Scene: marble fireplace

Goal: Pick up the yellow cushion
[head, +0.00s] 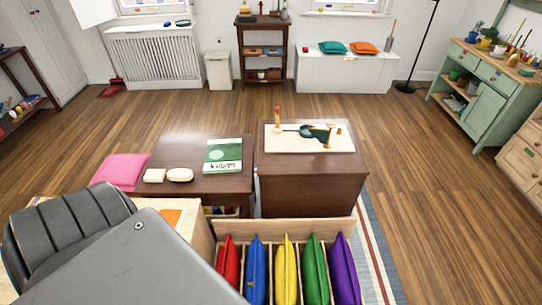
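The yellow cushion (286,270) stands on edge in a slotted wooden rack (290,228) at the bottom centre of the head view. It sits between a blue cushion (256,270) on its left and a green cushion (315,270) on its right. Its lower part is cut off by the frame's bottom edge. A red cushion (228,264) and a purple cushion (344,270) fill the outer slots. A large grey part of mine covers the lower left, close to the rack's left end. Neither of my grippers shows.
Beyond the rack stand two dark wooden tables, the left one (205,184) bearing a green book (223,155) and the right one (310,185) a white board (300,147). A pink cushion (121,171) lies at left. A green cabinet (480,90) stands far right. Wooden floor right of the rug is clear.

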